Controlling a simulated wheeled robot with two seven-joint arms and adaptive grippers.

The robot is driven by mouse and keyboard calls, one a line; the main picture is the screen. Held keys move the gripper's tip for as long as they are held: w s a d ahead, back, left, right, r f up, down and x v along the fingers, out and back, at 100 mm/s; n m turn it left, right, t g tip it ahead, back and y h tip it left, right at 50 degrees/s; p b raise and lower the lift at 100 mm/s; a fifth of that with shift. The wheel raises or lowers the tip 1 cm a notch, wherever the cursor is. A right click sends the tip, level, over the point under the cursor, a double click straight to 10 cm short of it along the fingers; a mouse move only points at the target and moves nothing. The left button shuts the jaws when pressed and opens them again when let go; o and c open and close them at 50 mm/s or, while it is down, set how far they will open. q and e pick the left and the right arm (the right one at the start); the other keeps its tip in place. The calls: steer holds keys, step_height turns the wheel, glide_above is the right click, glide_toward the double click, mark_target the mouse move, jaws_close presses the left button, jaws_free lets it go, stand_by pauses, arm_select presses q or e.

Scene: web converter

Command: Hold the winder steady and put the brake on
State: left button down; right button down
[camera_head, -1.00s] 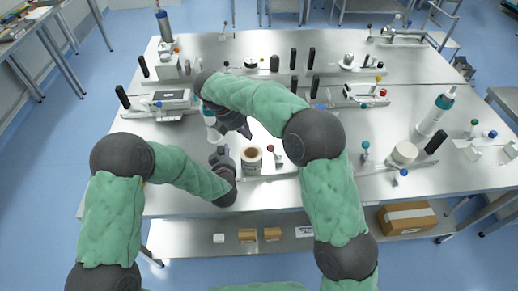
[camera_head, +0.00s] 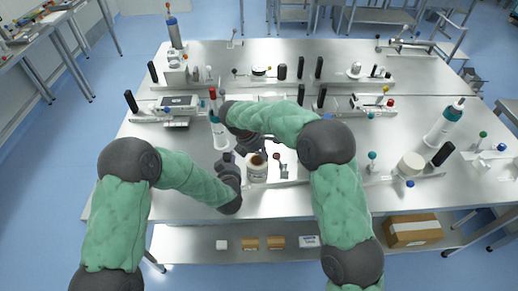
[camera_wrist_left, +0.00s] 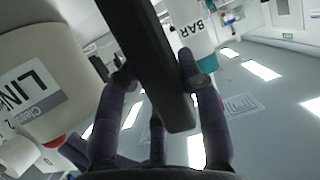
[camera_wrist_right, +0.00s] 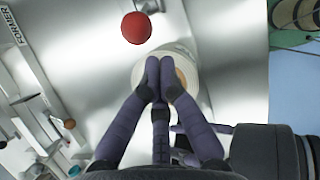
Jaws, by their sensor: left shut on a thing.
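The winder carries a cream roll with a brown core (camera_head: 256,170), near the front edge of the table. The roll also shows at the left of the left wrist view (camera_wrist_left: 40,75), with a label starting "LIN". My left gripper (camera_head: 228,160) is beside the roll; in its wrist view its fingers close around a black bar-shaped handle (camera_wrist_left: 150,50). My right gripper (camera_head: 262,148) is above the roll. In its wrist view its fingertips (camera_wrist_right: 160,68) are together and empty, in front of the roll's core. A red ball knob (camera_wrist_right: 136,28) is ahead of them, apart; it also shows in the head view (camera_head: 276,156).
A white bottle (camera_head: 218,133) stands behind my left gripper. Several other stations line the back. The table's front strip is clear.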

mark_target(276, 157)
steer(key=shift+d+f, duration=0.25)
steer(key=shift+f, duration=0.4)
steer(key=shift+d, duration=0.1)
steer(key=shift+d+r+y, duration=0.25)
steer(key=shift+d+y, duration=0.05)
steer(key=shift+y, duration=0.1)
steer(key=shift+w+d+r+y, duration=0.1)
steer(key=shift+d+r+y, duration=0.1)
steer(key=shift+d+y, duration=0.1)
steer(key=shift+d+r+y, duration=0.3)
steer(key=shift+d+y, duration=0.3)
steer(key=shift+d+r+y, duration=0.3)
steer(key=shift+d+y, duration=0.3)
steer(key=shift+w+d+r+y, duration=0.1)
steer(key=shift+d+r+y, duration=0.1)
steer(key=shift+d+y, duration=0.65)
steer(key=shift+w+d+r+y, duration=0.15)
steer(key=shift+d+y, duration=0.3)
steer(key=shift+d, duration=0.8)
steer(key=shift+s, duration=0.1)
